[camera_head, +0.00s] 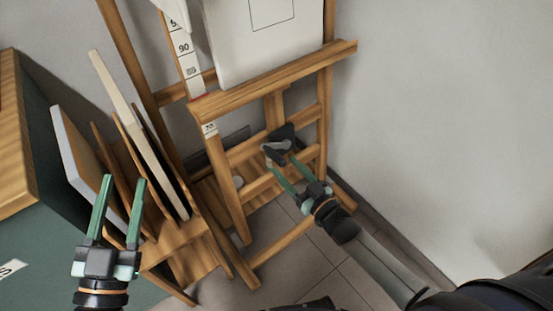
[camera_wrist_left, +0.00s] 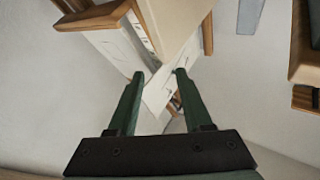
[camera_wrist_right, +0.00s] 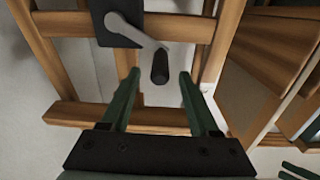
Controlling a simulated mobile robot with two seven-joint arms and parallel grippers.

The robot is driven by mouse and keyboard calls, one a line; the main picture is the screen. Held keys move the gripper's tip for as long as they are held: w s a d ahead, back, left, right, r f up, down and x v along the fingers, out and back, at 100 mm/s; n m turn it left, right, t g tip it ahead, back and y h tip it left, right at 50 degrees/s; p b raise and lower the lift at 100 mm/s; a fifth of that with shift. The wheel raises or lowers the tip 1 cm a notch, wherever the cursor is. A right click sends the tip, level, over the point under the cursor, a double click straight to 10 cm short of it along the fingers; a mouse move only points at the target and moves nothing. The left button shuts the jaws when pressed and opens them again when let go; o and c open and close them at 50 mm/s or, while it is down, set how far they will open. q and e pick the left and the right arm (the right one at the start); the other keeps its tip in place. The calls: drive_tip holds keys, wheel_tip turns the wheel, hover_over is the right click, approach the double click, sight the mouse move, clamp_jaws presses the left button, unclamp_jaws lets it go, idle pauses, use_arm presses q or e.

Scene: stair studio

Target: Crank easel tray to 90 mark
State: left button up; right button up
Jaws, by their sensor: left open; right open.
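The wooden easel's tray (camera_head: 290,77) carries a white canvas (camera_head: 262,40). The white scale strip (camera_head: 184,47) shows a 90 mark above the tray's left end, where a red line (camera_head: 200,97) sits below that mark. The dark crank (camera_head: 282,133) is on the lower frame; in the right wrist view its grey arm (camera_wrist_right: 133,30) slants down to a black knob (camera_wrist_right: 160,67). My right gripper (camera_head: 280,162) is open, its fingertips (camera_wrist_right: 159,74) either side of the knob in that view; contact cannot be told. My left gripper (camera_head: 122,182) is open and empty, left of the easel.
A rack with upright panels (camera_head: 130,115) stands left of the easel, near my left gripper. A green cabinet with a wooden top (camera_head: 15,130) is at the far left. A bare wall (camera_head: 440,120) is to the right. Tiled floor (camera_head: 290,265) lies below.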

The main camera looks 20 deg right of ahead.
sight(266, 147)
use_arm(q)
drive_tip(key=s+r+m+t+h+b, duration=0.1)
drive_tip(key=s+r+m+t+h, duration=0.1)
drive_tip(key=r, duration=0.5)
drive_tip(key=shift+s+d+m+h, duration=0.35)
drive_tip(key=shift+s+m+h, duration=0.2)
drive_tip(key=shift+h, duration=0.25)
use_arm(e)
drive_tip(key=x, duration=0.5)
drive_tip(key=shift+w, duration=0.1)
use_arm(q)
drive_tip(key=shift+r, duration=0.1)
use_arm(e)
drive_tip(key=shift+c, duration=0.3)
clamp_jaws()
